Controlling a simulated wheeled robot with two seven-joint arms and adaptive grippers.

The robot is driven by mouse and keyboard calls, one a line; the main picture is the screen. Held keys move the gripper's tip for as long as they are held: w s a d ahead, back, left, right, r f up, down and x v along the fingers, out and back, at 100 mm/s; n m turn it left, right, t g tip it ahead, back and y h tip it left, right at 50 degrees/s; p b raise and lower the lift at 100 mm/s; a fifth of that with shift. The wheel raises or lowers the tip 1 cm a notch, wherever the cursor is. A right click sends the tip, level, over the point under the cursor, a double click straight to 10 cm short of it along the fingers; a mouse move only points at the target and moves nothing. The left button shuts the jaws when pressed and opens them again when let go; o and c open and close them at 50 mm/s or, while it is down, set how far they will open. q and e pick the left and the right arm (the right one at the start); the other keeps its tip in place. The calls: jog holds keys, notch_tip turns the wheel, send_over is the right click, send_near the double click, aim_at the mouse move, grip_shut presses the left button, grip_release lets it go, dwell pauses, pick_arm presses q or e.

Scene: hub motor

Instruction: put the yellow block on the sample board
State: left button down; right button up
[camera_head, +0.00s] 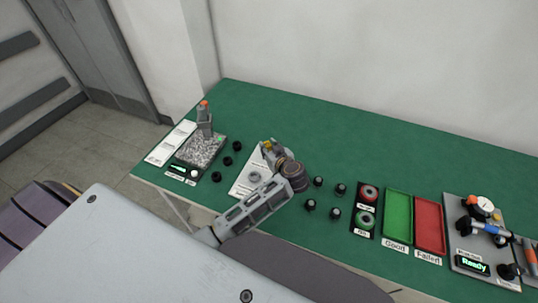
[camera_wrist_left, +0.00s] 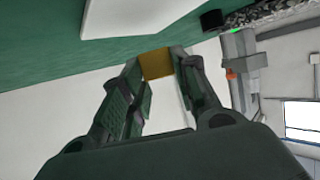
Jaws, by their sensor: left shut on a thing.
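The yellow block (camera_wrist_left: 157,64) is held between the fingertips of my left gripper (camera_wrist_left: 160,72) in the left wrist view. In the head view my left gripper (camera_head: 270,148) is over the far edge of a white board, with a small bit of yellow at its tips. The white board (camera_head: 240,188), which looks like the sample board, lies on the green table and carries a round grey part and a printed label. The wrist and gripper hide part of it. I cannot tell how far the block is above the surface. My right gripper does not show.
Left of the board stand a grey speckled device (camera_head: 201,150) and several black knobs. To the right are more black knobs, two round buttons (camera_head: 367,207), a green tray (camera_head: 398,195), a red tray (camera_head: 430,205) and a tester reading "Ready" (camera_head: 473,265). The table's back is clear.

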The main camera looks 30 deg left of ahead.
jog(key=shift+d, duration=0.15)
pick_arm(q)
jog(key=shift+f, duration=1.85)
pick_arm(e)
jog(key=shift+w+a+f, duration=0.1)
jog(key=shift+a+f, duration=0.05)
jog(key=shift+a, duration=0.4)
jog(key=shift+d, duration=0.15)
pick_arm(q)
jog(key=c, duration=1.5)
grip_release()
jog(key=shift+f, duration=0.1)
jog(key=shift+c, duration=0.2)
jog(key=o, duration=0.5)
jog(key=shift+c, duration=0.2)
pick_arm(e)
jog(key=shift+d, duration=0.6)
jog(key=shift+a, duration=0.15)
